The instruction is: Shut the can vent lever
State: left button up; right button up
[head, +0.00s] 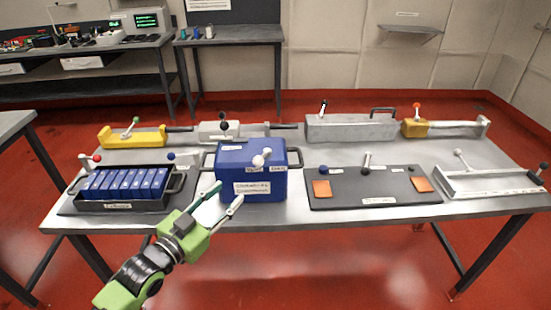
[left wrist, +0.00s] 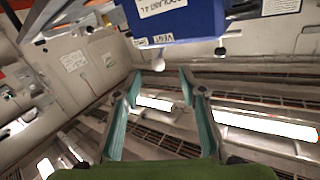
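The blue can (head: 252,174) stands at the front middle of the bench, with white labels on its front. A lever with a white ball knob (head: 258,160) sits at its upper front; I take it for the vent lever. In the left wrist view the can (left wrist: 180,20) is at the top, with a VENT label (left wrist: 158,40), and the white knob (left wrist: 159,65) shows just beyond the fingertips, between them. My left gripper (head: 229,194) is open and empty in front of the can, its fingers pointing up toward the knob. It also shows in the left wrist view (left wrist: 160,82). My right gripper is not in view.
A black tray (head: 118,204) of blue cells stands left of the can. A dark board (head: 345,198) with orange pads lies to the right. Several devices with levers line the back, including a grey box (head: 350,128) and a yellow block (head: 130,140).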

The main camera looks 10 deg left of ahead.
aim_at(255, 164)
pick_arm(q)
jog(key=shift+h, duration=0.4)
jog(key=r+x, duration=0.1)
jog(key=x, duration=0.3)
jog(key=p+x, duration=0.1)
jog(key=x, duration=0.4)
jog(key=r+p+x, duration=0.1)
jog(key=x, duration=0.4)
jog(key=shift+s+d+r, duration=0.15)
jog(key=shift+d+r, duration=0.2)
jog(key=shift+r, duration=0.05)
grip_shut()
